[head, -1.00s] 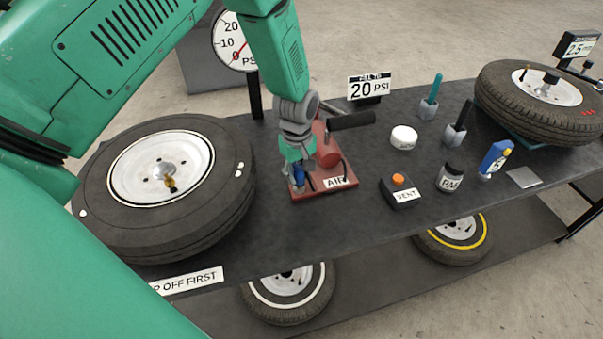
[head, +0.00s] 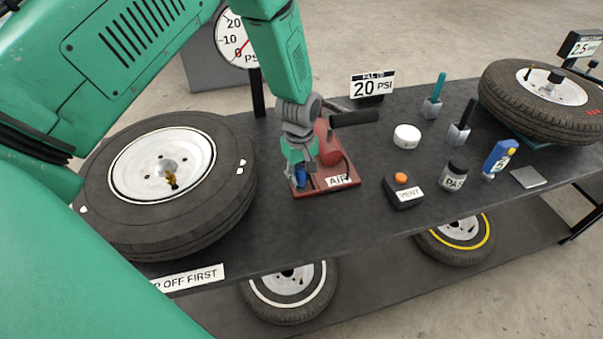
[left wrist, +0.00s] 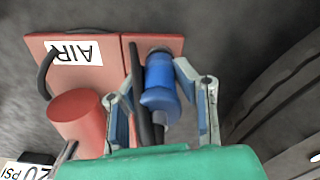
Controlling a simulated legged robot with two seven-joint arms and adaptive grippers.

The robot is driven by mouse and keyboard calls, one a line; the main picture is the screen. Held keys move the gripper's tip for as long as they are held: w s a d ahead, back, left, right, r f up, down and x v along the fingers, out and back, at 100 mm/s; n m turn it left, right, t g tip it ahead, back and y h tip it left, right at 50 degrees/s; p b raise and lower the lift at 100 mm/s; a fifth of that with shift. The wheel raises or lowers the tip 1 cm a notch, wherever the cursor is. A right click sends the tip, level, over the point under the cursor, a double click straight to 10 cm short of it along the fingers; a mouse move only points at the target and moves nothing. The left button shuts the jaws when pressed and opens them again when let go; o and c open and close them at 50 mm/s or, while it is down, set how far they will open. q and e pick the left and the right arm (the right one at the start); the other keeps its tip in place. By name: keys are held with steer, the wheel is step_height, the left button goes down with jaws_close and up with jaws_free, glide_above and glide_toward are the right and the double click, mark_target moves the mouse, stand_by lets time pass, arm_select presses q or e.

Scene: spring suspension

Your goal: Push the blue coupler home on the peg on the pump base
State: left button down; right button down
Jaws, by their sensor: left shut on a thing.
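The blue coupler (head: 301,176) is upright at the left end of the red pump base (head: 331,183) in the head view. My left gripper (head: 299,180) is shut on it from above. In the left wrist view the coupler (left wrist: 160,82) sits between the two fingers of my left gripper (left wrist: 157,78). Its far end meets a dark round spot on the pump base (left wrist: 112,70). The peg is hidden behind the coupler, so I cannot tell how deep the coupler sits. A black hose (left wrist: 141,95) runs close beside the coupler. My right gripper is in neither view.
A red pump cylinder (head: 328,150) with a black handle (head: 354,118) stands close right of my gripper. A large tyre (head: 235,190) lies to the left. An orange-buttoned VENT box (head: 404,192) and a white round puck (head: 407,136) stand to the right.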

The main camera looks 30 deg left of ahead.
arm_select(q)
steer(key=shift+f, duration=0.45)
steer(key=c, duration=1.2)
jaws_free()
steer(key=shift+r+p, duration=2.5)
steer(key=shift+r, duration=1.1)
steer(key=shift+f, duration=0.1)
